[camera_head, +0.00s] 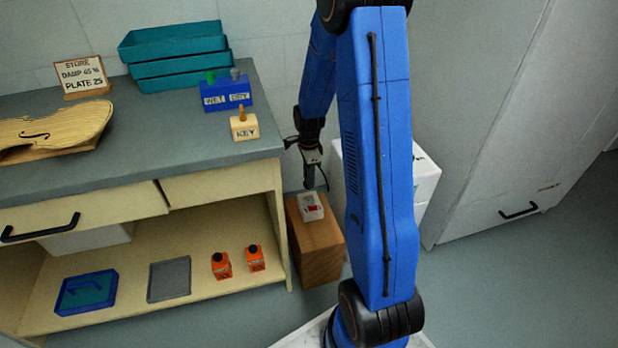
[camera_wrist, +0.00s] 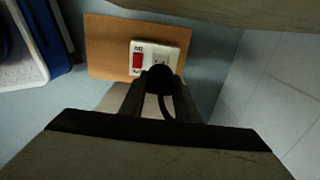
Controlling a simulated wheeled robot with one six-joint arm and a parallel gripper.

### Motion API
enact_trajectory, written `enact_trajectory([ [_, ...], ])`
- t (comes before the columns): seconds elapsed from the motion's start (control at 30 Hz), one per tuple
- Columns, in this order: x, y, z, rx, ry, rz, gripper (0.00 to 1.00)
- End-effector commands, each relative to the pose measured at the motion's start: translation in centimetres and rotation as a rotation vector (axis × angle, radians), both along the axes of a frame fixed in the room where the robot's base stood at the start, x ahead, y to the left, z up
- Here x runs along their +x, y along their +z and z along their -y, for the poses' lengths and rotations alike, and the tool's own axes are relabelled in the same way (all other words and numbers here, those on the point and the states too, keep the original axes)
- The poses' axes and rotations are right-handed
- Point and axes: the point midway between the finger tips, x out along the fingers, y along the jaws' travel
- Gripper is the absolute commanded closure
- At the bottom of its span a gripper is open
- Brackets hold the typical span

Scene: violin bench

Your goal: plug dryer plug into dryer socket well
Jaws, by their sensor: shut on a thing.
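My gripper (camera_head: 310,182) points down just above the wooden block (camera_head: 318,248) beside the bench. It is shut on the dryer plug (camera_wrist: 160,78), a small black rounded piece with a black cord curling below it in the wrist view. The socket (camera_head: 311,207) is a white plate with a red switch on top of the block. In the wrist view the socket plate (camera_wrist: 152,46) shows its red switch at left and a pale socket face at right. The plug overlaps the plate's lower edge there and appears above it; contact cannot be told.
The bench (camera_head: 160,150) stands left of the block, its edge close to my gripper. A white box (camera_head: 425,180) stands right of the block, partly behind my arm. A grey cabinet (camera_head: 500,130) fills the right. Two orange bottles (camera_head: 221,265) stand on the lower shelf.

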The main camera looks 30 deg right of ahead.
Motion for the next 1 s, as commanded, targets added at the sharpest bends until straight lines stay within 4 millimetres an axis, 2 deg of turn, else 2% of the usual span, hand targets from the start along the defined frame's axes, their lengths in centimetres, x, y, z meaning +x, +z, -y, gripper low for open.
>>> enact_trajectory([
  [0.23, 0.0, -1.1, 0.0, 0.001, 0.0, -0.002, 0.91],
  [0.7, 0.0, -4.7, 0.0, 0.0, 0.0, -0.001, 0.91],
  [1.0, 0.0, -5.7, 0.0, 0.0, 0.0, 0.0, 0.91],
])
